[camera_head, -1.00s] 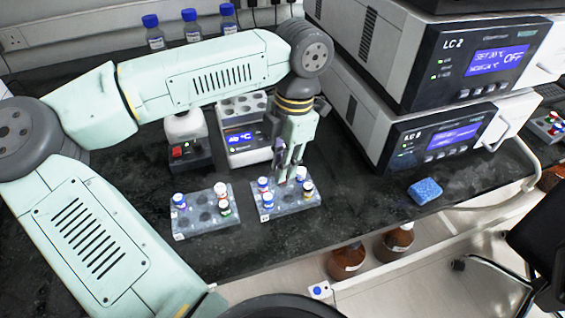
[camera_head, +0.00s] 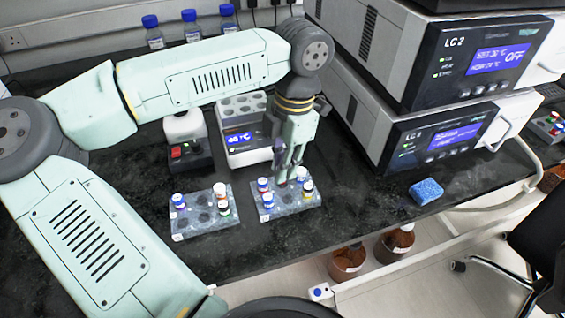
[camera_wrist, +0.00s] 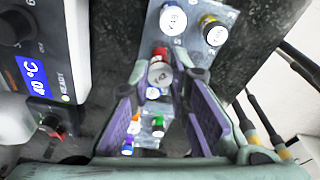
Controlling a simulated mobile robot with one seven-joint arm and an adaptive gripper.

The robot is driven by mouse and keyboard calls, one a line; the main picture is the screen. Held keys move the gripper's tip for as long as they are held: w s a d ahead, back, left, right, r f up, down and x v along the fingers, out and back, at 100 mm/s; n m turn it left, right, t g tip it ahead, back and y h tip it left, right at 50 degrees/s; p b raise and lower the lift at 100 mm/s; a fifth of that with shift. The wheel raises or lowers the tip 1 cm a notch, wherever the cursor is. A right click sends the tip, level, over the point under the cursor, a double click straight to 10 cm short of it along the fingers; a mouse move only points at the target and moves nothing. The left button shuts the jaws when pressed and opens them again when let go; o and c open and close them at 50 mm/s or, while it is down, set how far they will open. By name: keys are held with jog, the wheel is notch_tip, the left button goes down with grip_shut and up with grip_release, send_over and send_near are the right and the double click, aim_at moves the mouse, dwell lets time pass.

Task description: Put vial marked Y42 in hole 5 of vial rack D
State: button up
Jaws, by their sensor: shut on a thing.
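My gripper (camera_head: 291,181) is over the right-hand vial rack (camera_head: 290,207). In the wrist view my gripper (camera_wrist: 160,76) is shut on a red-ringed vial (camera_wrist: 158,73) with a pale top, whose blurred mark looks like Y42. Its lower part is hidden, so I cannot tell whether it is in a hole. A white-topped blue vial (camera_wrist: 172,20) and a yellow-ringed vial (camera_wrist: 213,32) stand beyond it in the same rack. Blue-capped vials (camera_head: 264,185) stand at that rack's left side. The left-hand rack (camera_head: 200,228) holds several vials. The rack letters are too small to read.
A heater block (camera_head: 245,150) and a small device with a red switch (camera_head: 188,153) stand behind the racks. Stacked LC units (camera_head: 400,140) rise at the right. A blue sponge (camera_head: 426,191) lies right of the racks. The black bench is clear in front.

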jog(key=shift+f+b, duration=0.6)
jog(key=shift+b, duration=0.2)
dwell(0.6)
jog(key=shift+f+b, duration=0.35)
jog(key=shift+b, duration=0.05)
jog(key=o, duration=0.9)
jog(key=shift+o, duration=0.6)
jog(key=shift+o, duration=1.2)
